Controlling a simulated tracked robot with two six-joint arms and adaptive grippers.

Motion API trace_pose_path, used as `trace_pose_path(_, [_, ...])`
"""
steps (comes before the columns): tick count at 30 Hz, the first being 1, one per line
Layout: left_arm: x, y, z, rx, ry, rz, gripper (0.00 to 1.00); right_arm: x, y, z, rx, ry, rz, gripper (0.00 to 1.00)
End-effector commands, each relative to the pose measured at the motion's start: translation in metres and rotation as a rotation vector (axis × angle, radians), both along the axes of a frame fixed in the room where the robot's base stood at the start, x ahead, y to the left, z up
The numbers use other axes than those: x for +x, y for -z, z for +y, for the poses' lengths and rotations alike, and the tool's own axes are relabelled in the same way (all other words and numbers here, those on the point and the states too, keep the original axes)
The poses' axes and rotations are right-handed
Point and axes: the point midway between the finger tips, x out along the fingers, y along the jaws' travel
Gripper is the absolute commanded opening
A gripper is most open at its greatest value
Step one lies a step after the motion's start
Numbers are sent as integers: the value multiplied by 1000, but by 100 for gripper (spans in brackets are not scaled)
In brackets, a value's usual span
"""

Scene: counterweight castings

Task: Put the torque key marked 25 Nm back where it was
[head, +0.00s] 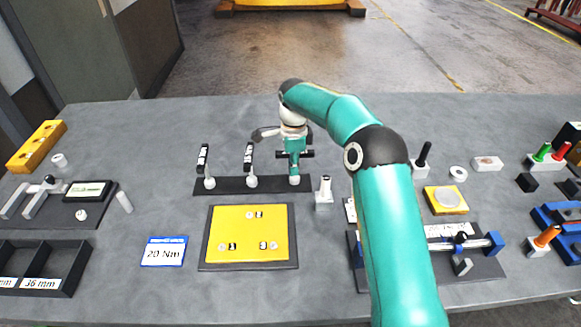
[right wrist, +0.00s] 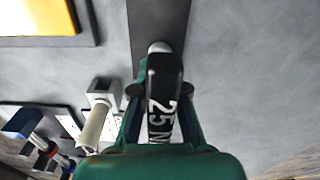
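The torque key marked 25 Nm shows in the right wrist view (right wrist: 163,100) as a black handle with white lettering, "25 N" readable. Its pale foot is over the right end of a dark strip (head: 223,186). I cannot tell whether it is fully seated. My right gripper (head: 294,168) has come down around this key. In the right wrist view its fingers (right wrist: 163,92) press in on both sides of the handle. The gripper mostly hides the key in the head view. My left gripper is out of view.
A yellow plate (head: 248,233) on a dark base and a "20 Nm" card (head: 163,252) lie in front. A grey block with a pale peg (head: 324,192) stands close right of the gripper. Fixtures crowd the right side. The table behind the strip is clear.

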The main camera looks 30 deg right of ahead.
Motion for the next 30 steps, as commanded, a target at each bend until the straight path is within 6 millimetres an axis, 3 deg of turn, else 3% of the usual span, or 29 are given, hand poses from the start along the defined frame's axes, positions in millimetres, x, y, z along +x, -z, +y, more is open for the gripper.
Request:
trace_pose_path(1, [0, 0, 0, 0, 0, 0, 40, 0, 0, 0, 0, 0, 0, 22])
trace_pose_path(4, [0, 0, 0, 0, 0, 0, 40, 0, 0, 0, 0, 0, 0, 37])
trace_pose_path(17, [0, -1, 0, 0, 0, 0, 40, 1, -8, 1, 0, -1, -3, 37])
trace_pose_path(23, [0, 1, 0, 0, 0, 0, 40, 1, -39, 1, -1, 0, -5, 37])
trace_pose_path(30, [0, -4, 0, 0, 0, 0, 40, 1, -89, 1, -1, 0, -4, 37])
